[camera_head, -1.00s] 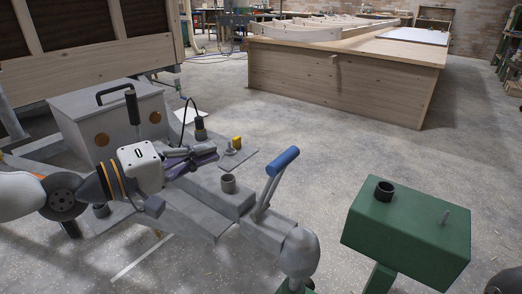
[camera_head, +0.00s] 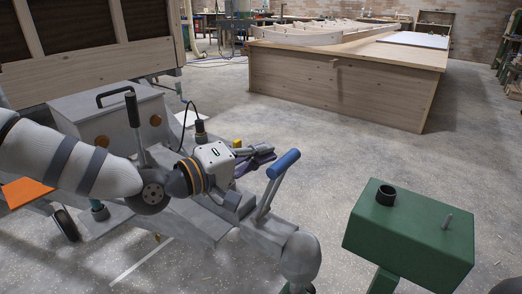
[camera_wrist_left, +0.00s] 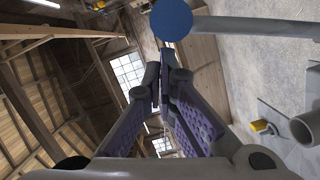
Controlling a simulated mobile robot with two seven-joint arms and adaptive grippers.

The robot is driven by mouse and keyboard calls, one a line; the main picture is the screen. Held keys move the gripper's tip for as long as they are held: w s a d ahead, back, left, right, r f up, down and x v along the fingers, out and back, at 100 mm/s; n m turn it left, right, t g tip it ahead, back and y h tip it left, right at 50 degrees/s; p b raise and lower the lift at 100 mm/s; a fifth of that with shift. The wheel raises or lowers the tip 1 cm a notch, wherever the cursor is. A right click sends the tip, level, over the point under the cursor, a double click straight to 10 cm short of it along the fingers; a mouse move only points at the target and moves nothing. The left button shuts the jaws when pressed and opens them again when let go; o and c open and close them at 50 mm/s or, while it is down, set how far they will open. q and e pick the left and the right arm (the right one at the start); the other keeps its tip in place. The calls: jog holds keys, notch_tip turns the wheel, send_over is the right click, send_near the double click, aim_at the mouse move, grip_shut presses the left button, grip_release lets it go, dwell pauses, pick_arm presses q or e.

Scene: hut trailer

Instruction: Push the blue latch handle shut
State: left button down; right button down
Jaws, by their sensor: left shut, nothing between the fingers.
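The blue latch handle (camera_head: 283,164) is a blue grip on a grey lever that stands up, tilted, from the grey trailer coupling (camera_head: 272,228). My left gripper (camera_head: 270,150) is shut and empty, just left of the blue grip and behind it in the head view. It seems apart from the grip, though the exact gap is hard to judge. In the left wrist view the blue end of the handle (camera_wrist_left: 171,19) shows at the top, close beyond the shut fingertips (camera_wrist_left: 166,75). My right gripper is not in view.
A green box on a post (camera_head: 410,232) stands at the right. A grey box with a black handle (camera_head: 108,119) sits on the trailer at the left. A wooden workbench (camera_head: 345,85) stands at the back. The floor between is clear.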

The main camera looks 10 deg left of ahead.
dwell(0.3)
